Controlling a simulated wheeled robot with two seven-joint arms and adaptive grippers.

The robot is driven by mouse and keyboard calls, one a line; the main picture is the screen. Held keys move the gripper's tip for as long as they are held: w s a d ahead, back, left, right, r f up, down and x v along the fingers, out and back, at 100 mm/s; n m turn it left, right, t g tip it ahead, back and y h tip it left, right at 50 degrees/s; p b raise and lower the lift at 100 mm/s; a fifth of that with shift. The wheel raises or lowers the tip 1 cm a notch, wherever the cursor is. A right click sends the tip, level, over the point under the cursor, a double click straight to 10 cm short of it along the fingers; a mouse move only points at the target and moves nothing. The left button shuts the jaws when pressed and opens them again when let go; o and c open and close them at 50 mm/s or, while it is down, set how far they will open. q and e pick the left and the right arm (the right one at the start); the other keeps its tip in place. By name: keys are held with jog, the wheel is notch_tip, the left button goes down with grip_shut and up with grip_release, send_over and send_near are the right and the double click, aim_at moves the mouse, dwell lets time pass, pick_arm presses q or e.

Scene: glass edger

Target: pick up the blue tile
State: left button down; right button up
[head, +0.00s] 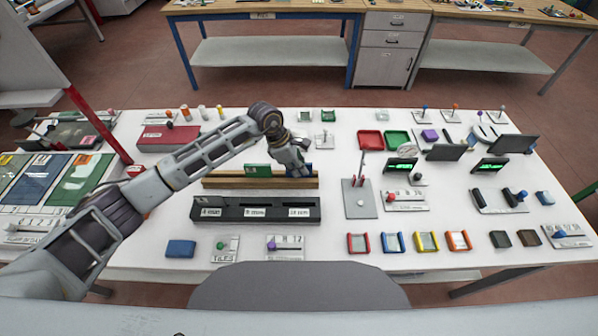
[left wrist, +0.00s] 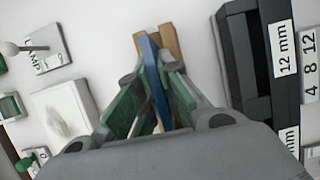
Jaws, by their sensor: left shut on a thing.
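The blue tile (left wrist: 155,75) stands on edge between the fingers of my left gripper (left wrist: 155,100) in the left wrist view. The fingers are shut on it, one on each broad side, and hide part of it. In the head view my left gripper (head: 295,158) points down over the right end of the wooden rack (head: 225,183), and some blue of the tile (head: 302,171) shows beneath it. The rack's wood (left wrist: 171,42) shows behind the tile in the wrist view. I cannot tell whether the tile touches the rack. My right gripper is not in view.
A green tile (head: 257,170) stands in the rack left of my gripper. A black slotted holder (head: 258,209) with white labels lies in front. A grey stand with upright posts (head: 360,198) is to the right. A flat blue block (head: 181,249) lies at the front left.

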pick_arm(q)
jog(key=shift+r, duration=0.15)
jog(key=shift+r+b, duration=1)
jog(key=shift+r, duration=3.9)
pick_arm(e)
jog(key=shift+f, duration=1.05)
